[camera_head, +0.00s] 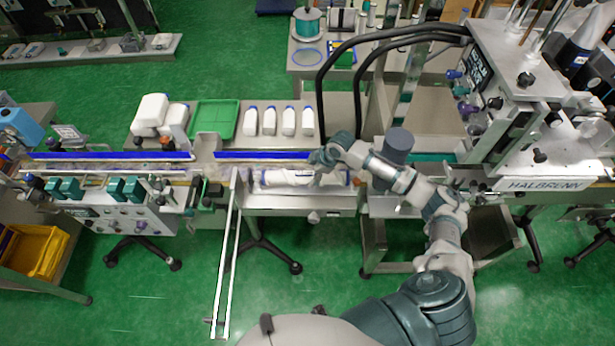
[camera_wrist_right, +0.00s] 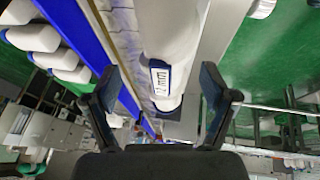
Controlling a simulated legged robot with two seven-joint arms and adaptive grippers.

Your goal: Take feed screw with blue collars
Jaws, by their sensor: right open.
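A long white part, the feed screw (camera_head: 285,178), lies in a grey metal tray on the near side of the conveyor, partly hidden by my right gripper. In the right wrist view the white body (camera_wrist_right: 172,35) has a dark blue collar and a printed label at its near end. My right gripper (camera_head: 322,160) is over the tray, at the far side of the screw's right part. In the right wrist view its two fingers (camera_wrist_right: 160,72) are spread, with the collar end between them in the picture and no contact to be seen. My left gripper is not in view.
Several white bottles (camera_head: 270,122) and a green tray (camera_head: 213,119) stand behind the blue conveyor rail (camera_head: 262,155). A grey cylinder (camera_head: 398,146) stands beside my right forearm. The labelling machine (camera_head: 520,70) is at the right. Black hoses (camera_head: 355,47) arch behind the arm.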

